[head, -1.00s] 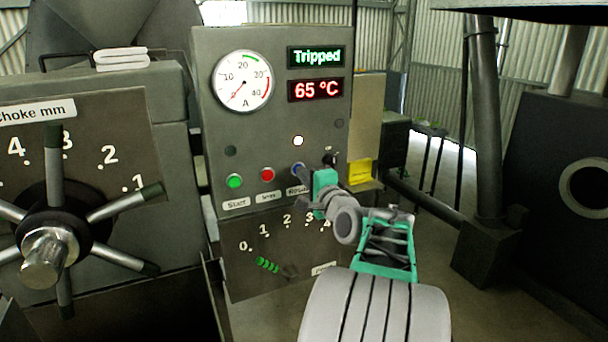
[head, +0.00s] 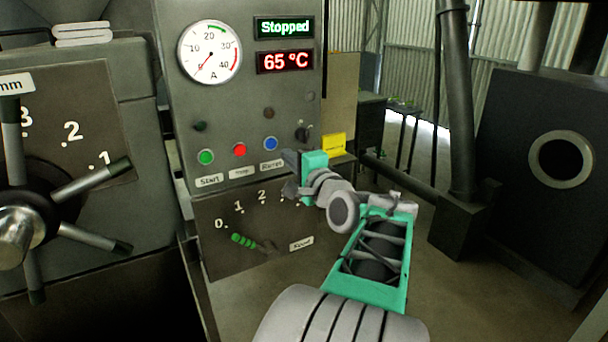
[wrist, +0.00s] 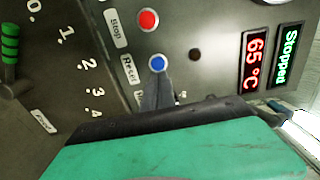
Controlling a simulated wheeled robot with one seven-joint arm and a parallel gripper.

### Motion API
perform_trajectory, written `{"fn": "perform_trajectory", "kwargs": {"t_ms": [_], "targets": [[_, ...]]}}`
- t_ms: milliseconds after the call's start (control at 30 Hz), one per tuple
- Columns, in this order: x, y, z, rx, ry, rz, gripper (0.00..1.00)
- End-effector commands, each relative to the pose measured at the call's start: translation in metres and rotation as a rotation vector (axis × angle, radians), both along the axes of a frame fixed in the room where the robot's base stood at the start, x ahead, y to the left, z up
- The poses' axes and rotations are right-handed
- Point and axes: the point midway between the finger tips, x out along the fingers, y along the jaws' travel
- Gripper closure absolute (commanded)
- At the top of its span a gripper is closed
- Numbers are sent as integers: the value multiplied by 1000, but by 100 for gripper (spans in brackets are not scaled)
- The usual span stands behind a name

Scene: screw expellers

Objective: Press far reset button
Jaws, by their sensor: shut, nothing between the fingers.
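The blue reset button (head: 270,143) is on the grey control panel, right of the red stop button (head: 239,149) and green start button (head: 206,157). The wrist view shows the blue button (wrist: 157,63) beside its "Reset" label (wrist: 129,69). My gripper (head: 288,160) is just below and right of the blue button in the head view, shut and empty. In the wrist view its grey fingertips (wrist: 158,82) are close to the button and the button face is uncovered. The green display (head: 284,27) reads "Stopped". The lamp (head: 268,113) above the buttons is dark.
The red display (head: 285,61) reads 65 °C and the gauge (head: 210,52) needle is low. A black selector knob (head: 303,133) is right of the reset button. A green-handled lever (head: 243,241) is below. A spoked choke wheel (head: 20,226) is at left.

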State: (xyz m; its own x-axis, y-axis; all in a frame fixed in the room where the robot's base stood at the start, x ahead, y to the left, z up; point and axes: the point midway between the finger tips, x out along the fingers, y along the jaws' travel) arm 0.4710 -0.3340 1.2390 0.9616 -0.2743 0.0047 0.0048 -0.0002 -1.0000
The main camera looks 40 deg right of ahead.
Motion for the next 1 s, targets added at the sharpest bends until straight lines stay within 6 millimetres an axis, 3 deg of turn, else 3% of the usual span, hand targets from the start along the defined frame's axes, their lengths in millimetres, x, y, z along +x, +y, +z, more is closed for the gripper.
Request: {"fn": "perform_trajectory", "kwargs": {"t_ms": [100,300,1000], "targets": [[-28,6,-3,-1,-1,-6,100],[-55,15,-2,1,2,-1,100],[-58,17,-2,2,3,2,100]]}}
